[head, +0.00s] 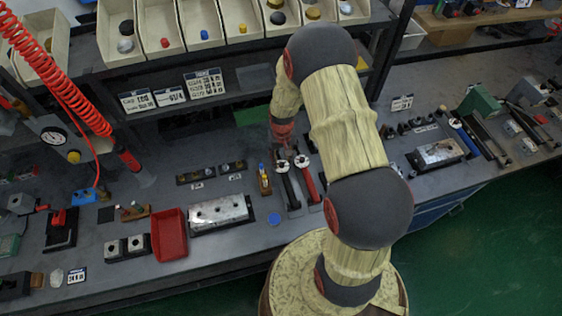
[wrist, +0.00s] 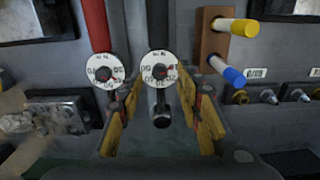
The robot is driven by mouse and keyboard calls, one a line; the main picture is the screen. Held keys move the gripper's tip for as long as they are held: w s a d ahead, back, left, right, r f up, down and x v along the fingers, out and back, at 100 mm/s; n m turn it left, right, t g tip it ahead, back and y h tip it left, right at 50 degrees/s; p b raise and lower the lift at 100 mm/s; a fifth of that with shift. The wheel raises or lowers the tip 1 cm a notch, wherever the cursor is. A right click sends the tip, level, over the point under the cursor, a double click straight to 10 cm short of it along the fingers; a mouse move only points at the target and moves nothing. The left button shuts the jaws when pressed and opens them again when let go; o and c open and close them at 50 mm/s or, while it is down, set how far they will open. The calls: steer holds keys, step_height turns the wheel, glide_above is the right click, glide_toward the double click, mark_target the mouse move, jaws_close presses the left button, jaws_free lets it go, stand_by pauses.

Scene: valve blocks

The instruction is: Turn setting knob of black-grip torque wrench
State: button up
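The black-grip torque wrench (wrist: 157,22) lies in the middle of the wrist view, and its round white setting knob (wrist: 160,69) with numbers faces the camera. In the head view its black grip (head: 290,188) lies on the bench. My gripper (wrist: 159,86) is open, with one yellow-padded finger on each side of the knob. Whether either finger touches the knob cannot be told. In the head view my gripper (head: 283,143) is small and partly hidden, just behind the wrench knobs.
A red-grip torque wrench (wrist: 95,25) with a similar dial lies close beside the left finger. A brown block (wrist: 213,38) with yellow and blue pegs stands close to the right finger. A metal block (head: 220,213) and red tray (head: 169,235) lie to the left on the bench.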

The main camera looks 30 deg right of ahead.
mark_target(282, 165)
steer(key=shift+f, duration=1.05)
steer(key=shift+c, duration=1.2)
jaws_close()
